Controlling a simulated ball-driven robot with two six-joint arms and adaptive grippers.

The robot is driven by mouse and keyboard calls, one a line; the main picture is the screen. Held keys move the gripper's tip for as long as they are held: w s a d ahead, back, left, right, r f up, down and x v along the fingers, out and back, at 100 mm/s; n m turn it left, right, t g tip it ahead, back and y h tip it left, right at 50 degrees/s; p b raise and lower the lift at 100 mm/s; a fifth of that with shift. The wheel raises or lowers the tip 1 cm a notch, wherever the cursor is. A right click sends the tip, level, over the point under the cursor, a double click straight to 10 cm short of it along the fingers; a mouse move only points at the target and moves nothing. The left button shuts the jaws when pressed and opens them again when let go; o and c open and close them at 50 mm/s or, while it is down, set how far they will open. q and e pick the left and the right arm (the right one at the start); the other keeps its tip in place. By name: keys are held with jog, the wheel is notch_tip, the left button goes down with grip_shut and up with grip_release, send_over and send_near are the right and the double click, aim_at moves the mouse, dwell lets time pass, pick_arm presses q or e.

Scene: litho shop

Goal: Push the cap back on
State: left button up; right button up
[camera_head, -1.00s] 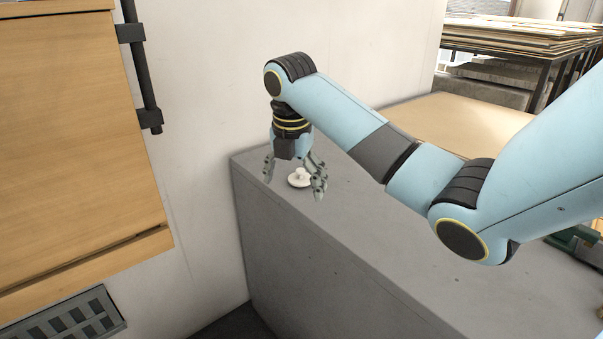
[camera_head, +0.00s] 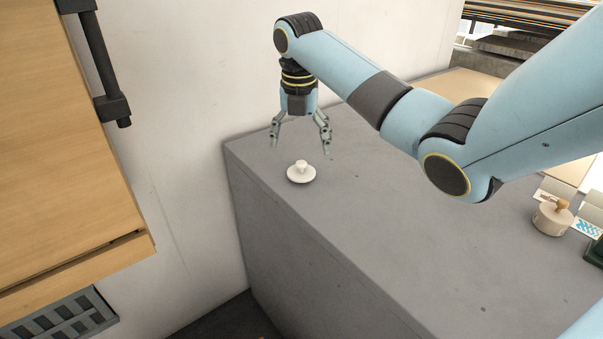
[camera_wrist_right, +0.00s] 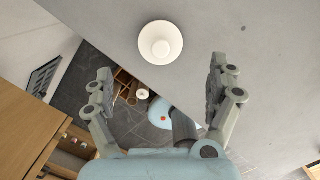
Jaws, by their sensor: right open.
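A small white round cap-like piece with a knob on top (camera_head: 301,174) lies on the grey counter near its left end. It also shows at the top of the right wrist view (camera_wrist_right: 160,42). My right gripper (camera_head: 300,147) points down with its fingers spread, empty, above and slightly behind the white piece in the head view. In the right wrist view the open fingers (camera_wrist_right: 162,68) sit either side of and below the white piece, not touching it. I cannot tell what the white piece fits onto. My left gripper is not in view.
The grey counter (camera_head: 400,240) is clear around the white piece. A beige round pot with a wooden knob (camera_head: 552,219) stands at the right, beside a dark green object (camera_head: 594,252). A wooden cabinet (camera_head: 60,170) with a black handle is at the left, by a white wall.

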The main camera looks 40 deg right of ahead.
aim_at(301, 162)
notch_tip(301, 162, down, 2)
jog(key=shift+d, duration=0.1)
jog(key=shift+f, duration=0.4)
jog(key=f, duration=0.3)
jog(key=f+b, duration=0.1)
jog(key=shift+w+d+f, duration=0.2)
jog(key=shift+w+d, duration=0.1)
jog(key=shift+d, duration=0.05)
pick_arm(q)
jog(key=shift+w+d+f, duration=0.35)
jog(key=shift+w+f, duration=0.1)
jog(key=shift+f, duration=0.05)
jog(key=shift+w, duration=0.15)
pick_arm(e)
jog(key=c, duration=1)
